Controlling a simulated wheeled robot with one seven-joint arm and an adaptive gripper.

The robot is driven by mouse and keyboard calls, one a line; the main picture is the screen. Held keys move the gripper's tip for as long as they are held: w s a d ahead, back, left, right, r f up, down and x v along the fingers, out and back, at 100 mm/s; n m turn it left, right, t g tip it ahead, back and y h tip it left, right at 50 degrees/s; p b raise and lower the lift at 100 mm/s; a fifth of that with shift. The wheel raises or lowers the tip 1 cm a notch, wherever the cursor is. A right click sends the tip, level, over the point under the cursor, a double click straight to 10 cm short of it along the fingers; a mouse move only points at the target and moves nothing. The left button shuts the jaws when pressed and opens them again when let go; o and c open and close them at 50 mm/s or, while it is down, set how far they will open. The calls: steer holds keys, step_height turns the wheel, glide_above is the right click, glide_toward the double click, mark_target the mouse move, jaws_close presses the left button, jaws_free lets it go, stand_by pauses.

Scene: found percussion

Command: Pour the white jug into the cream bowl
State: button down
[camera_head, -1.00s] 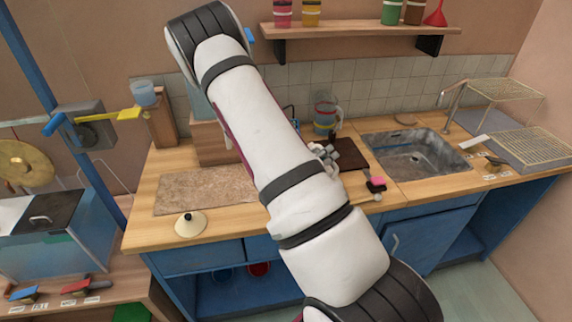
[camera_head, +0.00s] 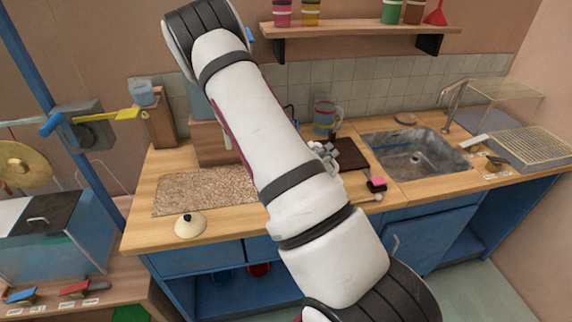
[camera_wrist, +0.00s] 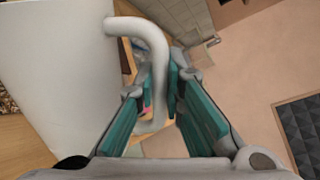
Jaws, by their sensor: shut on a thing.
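The white jug (camera_wrist: 60,75) fills the left of the wrist view, with its curved handle (camera_wrist: 140,30) toward the middle. My gripper (camera_wrist: 160,88) is shut on that handle, with a teal-lined finger on either side. The jug's opening and contents are out of sight. In the head view my arm hides the jug. A low cream rounded piece (camera_head: 190,226) with a dark spot on top sits at the counter's front left. I cannot tell whether it is the cream bowl, and no other cream bowl shows clearly.
A speckled mat (camera_head: 200,190) lies on the counter's left part. A clear banded mug (camera_head: 326,116) stands by the tiles, near a dark board (camera_head: 350,155). The sink (camera_head: 420,155) is to the right. A shelf (camera_head: 360,29) with several pots hangs above.

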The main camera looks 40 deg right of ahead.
steer(key=shift+w+r+n+b, duration=0.4)
steer(key=shift+r+b, duration=0.15)
steer(key=shift+b, duration=0.05)
stand_by(2.1)
steer(key=shift+s, duration=0.1)
